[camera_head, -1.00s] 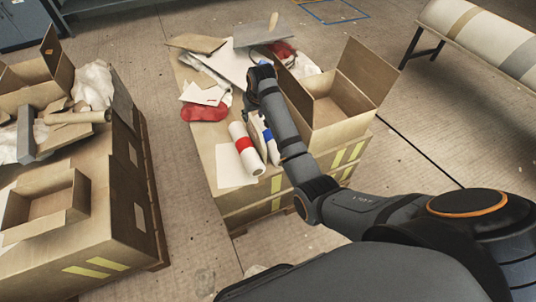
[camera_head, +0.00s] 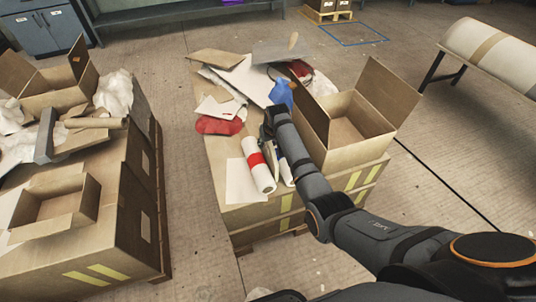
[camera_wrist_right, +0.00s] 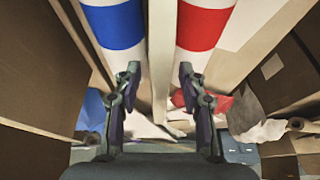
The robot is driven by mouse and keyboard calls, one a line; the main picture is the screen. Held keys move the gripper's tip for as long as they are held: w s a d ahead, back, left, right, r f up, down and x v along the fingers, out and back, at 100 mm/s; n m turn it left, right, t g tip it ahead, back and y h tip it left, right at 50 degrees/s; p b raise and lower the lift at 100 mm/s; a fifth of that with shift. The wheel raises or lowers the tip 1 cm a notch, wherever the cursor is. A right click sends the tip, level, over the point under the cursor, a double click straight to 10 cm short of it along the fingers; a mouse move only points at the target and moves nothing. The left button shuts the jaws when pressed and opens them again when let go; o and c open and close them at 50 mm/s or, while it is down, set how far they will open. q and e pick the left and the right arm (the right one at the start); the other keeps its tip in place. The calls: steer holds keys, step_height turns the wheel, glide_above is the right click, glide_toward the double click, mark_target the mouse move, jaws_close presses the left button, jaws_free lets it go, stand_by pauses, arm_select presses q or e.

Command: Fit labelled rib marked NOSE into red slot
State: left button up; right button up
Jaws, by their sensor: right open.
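My right gripper (camera_wrist_right: 164,78) is open and empty in the wrist view, its fingers spread apart. A white roll with a red band (camera_wrist_right: 205,22) and one with a blue band (camera_wrist_right: 114,22) lie side by side at the top of that view. A thin pale upright strip (camera_wrist_right: 160,60) stands between them; I cannot tell whether it is the rib. In the head view the red-banded roll (camera_head: 259,165) lies left of my right arm, which partly covers the other roll (camera_head: 288,172). No NOSE marking or red slot can be made out. My left gripper is not in view.
The cluttered pallet top holds an open cardboard box (camera_head: 346,132) right of my arm. Red cloth (camera_head: 217,126), blue cloth (camera_head: 281,95) and loose boards (camera_head: 248,80) lie behind. Another loaded pallet (camera_head: 122,222) stands left. Floor between the pallets is clear.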

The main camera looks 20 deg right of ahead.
steer(key=shift+f, duration=0.25)
steer(key=shift+r, duration=0.1)
steer(key=shift+c, duration=0.3)
jaws_close()
